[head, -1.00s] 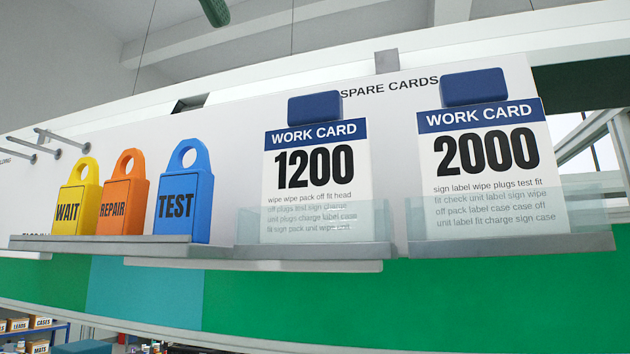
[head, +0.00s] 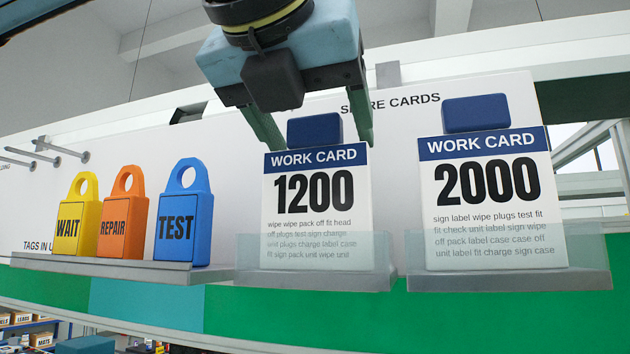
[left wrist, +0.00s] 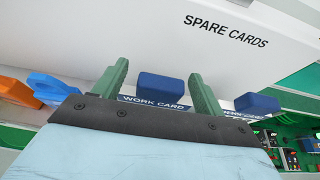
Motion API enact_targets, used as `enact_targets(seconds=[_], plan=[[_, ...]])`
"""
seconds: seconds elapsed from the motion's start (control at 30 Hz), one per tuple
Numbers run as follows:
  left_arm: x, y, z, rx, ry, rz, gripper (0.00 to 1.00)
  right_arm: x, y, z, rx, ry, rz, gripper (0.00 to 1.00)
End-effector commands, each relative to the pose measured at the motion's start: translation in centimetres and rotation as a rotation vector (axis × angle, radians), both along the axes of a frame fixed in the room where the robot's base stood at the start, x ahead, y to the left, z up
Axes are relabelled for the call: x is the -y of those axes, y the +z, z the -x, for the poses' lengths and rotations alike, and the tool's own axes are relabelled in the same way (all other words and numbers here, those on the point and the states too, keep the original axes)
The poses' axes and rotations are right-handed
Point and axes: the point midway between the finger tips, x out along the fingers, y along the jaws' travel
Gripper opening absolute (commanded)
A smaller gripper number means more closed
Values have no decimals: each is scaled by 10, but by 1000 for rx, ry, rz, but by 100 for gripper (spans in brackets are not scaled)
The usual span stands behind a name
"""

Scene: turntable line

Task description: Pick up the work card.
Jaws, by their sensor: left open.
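The work card marked 1200 (head: 316,195) stands upright in a clear-fronted holder, with a dark blue block (head: 314,130) at its top. A second work card, marked 2000 (head: 487,190), stands in the holder to its right, with its own blue block (head: 476,114). My left gripper (head: 318,143) is open, its green fingers on either side of the 1200 card's block. In the left wrist view that block (left wrist: 161,88) shows between the two fingers, with gaps at both sides. I cannot tell how deep the fingers reach. My right gripper is not in view.
Yellow WAIT (head: 78,222), orange REPAIR (head: 121,220) and blue TEST (head: 184,220) tags stand on a grey shelf (head: 130,267) to the left. The white SPARE CARDS board (head: 400,130) is close behind the cards. Metal pegs (head: 45,150) stick out at far left.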

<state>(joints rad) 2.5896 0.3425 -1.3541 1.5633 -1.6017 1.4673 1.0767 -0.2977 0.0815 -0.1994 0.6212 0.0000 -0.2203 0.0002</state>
Motion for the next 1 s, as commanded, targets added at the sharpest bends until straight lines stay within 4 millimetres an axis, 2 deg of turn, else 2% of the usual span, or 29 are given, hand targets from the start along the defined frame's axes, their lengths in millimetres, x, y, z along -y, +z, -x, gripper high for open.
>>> enact_targets(seconds=[0.17, 0.2, 0.67, 1.0], plan=[[0, -1, 0, 0, 0, -1, 71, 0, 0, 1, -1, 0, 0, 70], [0, -1, 0, 0, 0, -1, 68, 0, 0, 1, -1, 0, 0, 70], [0, 0, 0, 0, 0, -1, 8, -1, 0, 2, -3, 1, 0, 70], [0, 3, 0, 1, 0, 0, 8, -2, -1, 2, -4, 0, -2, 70]])
